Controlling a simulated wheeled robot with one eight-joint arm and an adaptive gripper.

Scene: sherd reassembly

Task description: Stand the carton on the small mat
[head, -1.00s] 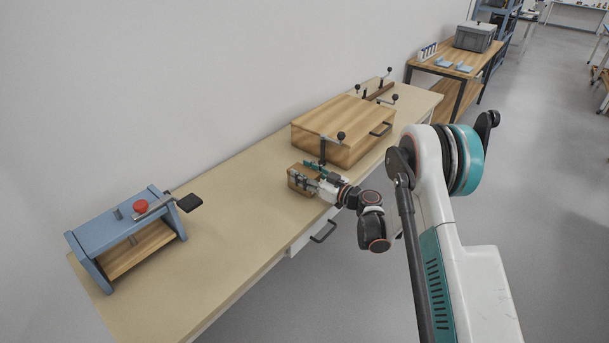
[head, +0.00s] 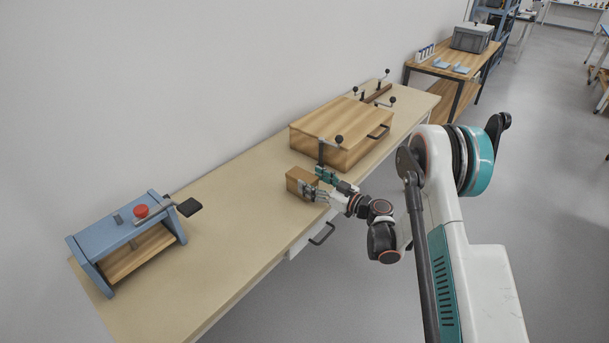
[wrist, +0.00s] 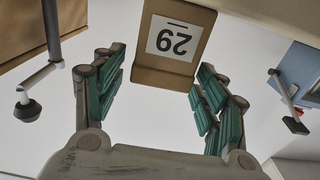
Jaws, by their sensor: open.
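The carton (head: 300,182) is a small brown box on the long workbench, just left of the large wooden box. In the wrist view the carton (wrist: 175,70) shows a white label reading 29, upside down in the picture. My gripper (head: 322,184) is open at the carton's right side in the head view. In the wrist view its green-padded fingers (wrist: 158,68) are spread wide, with the carton beyond their tips and nothing held. I cannot make out the small mat; whether it lies under the carton cannot be told.
A large wooden box (head: 328,128) with a black handle and dark knobbed levers stands close behind my gripper. A blue press-like stand (head: 118,232) with a red button is at the bench's left end. The bench top (head: 235,215) between stand and carton is clear.

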